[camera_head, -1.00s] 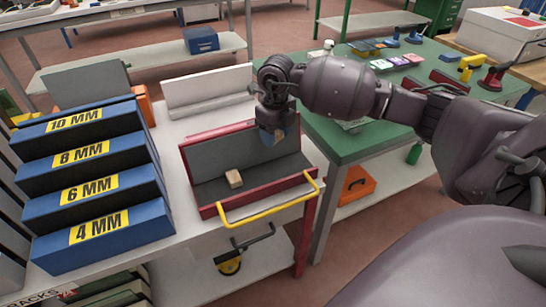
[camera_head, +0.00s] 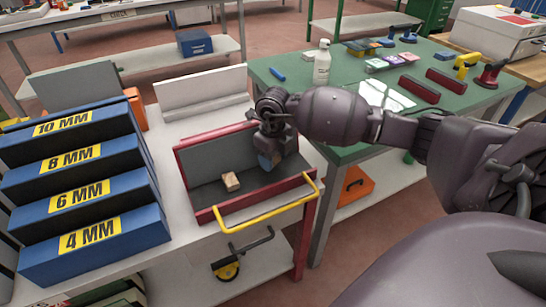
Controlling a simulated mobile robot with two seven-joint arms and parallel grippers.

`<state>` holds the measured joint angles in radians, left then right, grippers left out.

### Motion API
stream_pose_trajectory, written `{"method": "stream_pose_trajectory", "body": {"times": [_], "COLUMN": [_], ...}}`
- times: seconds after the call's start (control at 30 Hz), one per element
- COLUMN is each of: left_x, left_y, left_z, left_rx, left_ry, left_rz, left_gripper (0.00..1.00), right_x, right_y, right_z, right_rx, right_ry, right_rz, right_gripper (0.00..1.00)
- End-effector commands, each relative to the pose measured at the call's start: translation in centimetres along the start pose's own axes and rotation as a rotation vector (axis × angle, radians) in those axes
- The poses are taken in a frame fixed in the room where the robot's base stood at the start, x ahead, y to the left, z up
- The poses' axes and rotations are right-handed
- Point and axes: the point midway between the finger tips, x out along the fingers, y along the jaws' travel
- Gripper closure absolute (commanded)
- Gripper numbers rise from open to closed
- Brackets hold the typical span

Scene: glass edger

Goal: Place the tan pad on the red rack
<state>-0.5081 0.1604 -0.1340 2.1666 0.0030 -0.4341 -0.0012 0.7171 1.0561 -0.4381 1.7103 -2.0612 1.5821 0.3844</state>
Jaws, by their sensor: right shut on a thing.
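The red rack (camera_head: 207,214) stands on the white table, with a red frame, a grey back panel and floor, and a yellow handle in front. A small tan block (camera_head: 231,181) lies on the rack's floor, left of centre. My right gripper (camera_head: 269,163) is low inside the rack, to the right of that block and apart from it. It is shut on a small tan pad (camera_head: 276,157), which is mostly hidden by the fingers. I cannot tell if this pad touches the rack floor. My left gripper is not in view.
Blue racks (camera_head: 95,240) marked 4 to 10 MM stand close on the left. A white rack (camera_head: 203,92) is behind. The green table (camera_head: 345,152) on the right carries a bottle (camera_head: 322,62), glass and red-black tools.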

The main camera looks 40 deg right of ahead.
Motion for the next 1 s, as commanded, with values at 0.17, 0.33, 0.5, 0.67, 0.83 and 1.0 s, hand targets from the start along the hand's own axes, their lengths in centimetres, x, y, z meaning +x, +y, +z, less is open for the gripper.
{"method": "stream_pose_trajectory", "body": {"times": [0.17, 0.33, 0.5, 0.67, 0.83, 1.0], "left_x": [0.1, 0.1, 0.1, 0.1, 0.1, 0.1], "left_y": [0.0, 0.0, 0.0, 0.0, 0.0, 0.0], "left_z": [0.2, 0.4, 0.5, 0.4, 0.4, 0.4], "left_rx": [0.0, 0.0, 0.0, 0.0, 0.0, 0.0], "left_ry": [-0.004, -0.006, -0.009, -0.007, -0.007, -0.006], "left_rz": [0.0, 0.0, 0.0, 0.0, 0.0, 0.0], "left_gripper": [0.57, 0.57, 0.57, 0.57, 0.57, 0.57], "right_x": [0.5, 0.9, 1.3, 1.2, 1.3, 1.3], "right_y": [0.0, 0.0, 0.0, 0.0, 0.0, 0.0], "right_z": [0.0, 0.0, 0.0, 0.0, -0.1, -0.1], "right_rx": [0.0, 0.0, 0.0, 0.0, 0.0, -0.001], "right_ry": [0.001, 0.001, 0.001, 0.002, 0.002, 0.003], "right_rz": [0.0, 0.0, 0.0, 0.0, 0.0, 0.0], "right_gripper": [0.73, 0.73, 0.73, 0.39, 0.23, 0.23]}}
